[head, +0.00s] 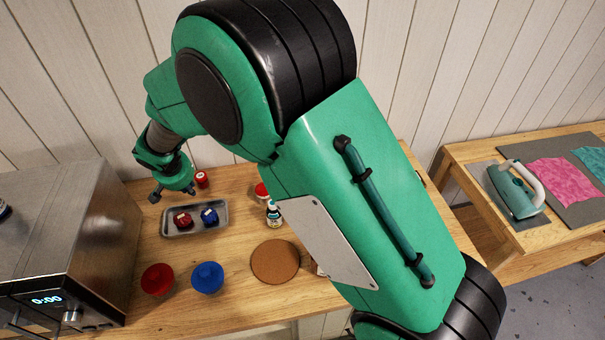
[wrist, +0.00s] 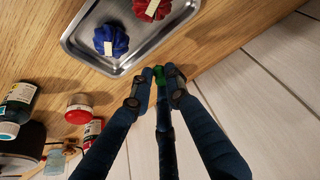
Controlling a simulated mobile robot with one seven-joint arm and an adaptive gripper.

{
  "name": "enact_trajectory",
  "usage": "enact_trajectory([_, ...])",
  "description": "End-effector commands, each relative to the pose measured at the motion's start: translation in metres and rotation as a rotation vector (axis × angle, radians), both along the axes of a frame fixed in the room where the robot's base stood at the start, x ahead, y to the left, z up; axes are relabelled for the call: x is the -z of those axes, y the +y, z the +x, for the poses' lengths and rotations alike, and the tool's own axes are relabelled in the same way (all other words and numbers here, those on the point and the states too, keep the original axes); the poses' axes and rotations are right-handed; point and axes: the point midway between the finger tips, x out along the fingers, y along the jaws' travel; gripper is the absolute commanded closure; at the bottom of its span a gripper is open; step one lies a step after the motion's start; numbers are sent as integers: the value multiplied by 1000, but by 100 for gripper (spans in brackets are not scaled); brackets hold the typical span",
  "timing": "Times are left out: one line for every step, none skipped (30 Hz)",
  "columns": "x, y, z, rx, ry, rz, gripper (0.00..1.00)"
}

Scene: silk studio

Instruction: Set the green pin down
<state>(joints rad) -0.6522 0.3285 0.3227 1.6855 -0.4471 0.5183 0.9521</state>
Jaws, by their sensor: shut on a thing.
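My gripper (head: 173,191) hangs at the back left of the wooden table, just behind the metal tray (head: 166,233). In the wrist view my gripper (wrist: 160,88) has its fingers closed around a small green pin (wrist: 158,73). Only a little of the pin shows between the fingertips, close to the tray's rim (wrist: 127,70); the rest is hidden by the fingers. I cannot tell whether it touches the table. In the head view I cannot make out the pin.
The tray holds a red bundle (head: 183,220) and a blue bundle (head: 209,217). A red-lidded jar (head: 202,179) stands near my gripper. A dropper bottle (head: 273,214), cork mat (head: 275,261), red bowl (head: 158,279) and blue bowl (head: 207,277) stand around. A metal oven (head: 70,230) borders the left.

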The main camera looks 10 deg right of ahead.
Motion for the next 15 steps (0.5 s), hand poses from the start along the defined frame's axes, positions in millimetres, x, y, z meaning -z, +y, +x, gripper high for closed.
enact_trajectory([-16, 1, 1, 0, -5, 3, 97])
enact_trajectory([-25, 1, 1, 0, -4, 3, 97])
enact_trajectory([-35, 1, 1, 1, -5, 4, 97])
enact_trajectory([-44, 1, 1, 0, -5, 3, 97])
enact_trajectory([-52, 1, 1, 0, -5, 3, 97])
enact_trajectory([-62, 1, 1, 1, -4, 4, 97])
enact_trajectory([-70, 1, 1, 0, -4, 3, 97])
enact_trajectory([-79, 1, 1, -1, -5, 4, 97])
enact_trajectory([-87, 1, 1, 1, -3, 3, 97])
enact_trajectory([-94, 1, 1, 1, -4, 4, 97])
enact_trajectory([-101, 1, 1, 0, -4, 3, 97])
enact_trajectory([-109, 1, 1, -1, -3, 2, 97])
enact_trajectory([-115, 1, 1, 0, -4, 3, 97])
enact_trajectory([-121, 1, 1, 0, -3, 2, 97])
enact_trajectory([-129, 1, 0, 0, -2, 2, 97])
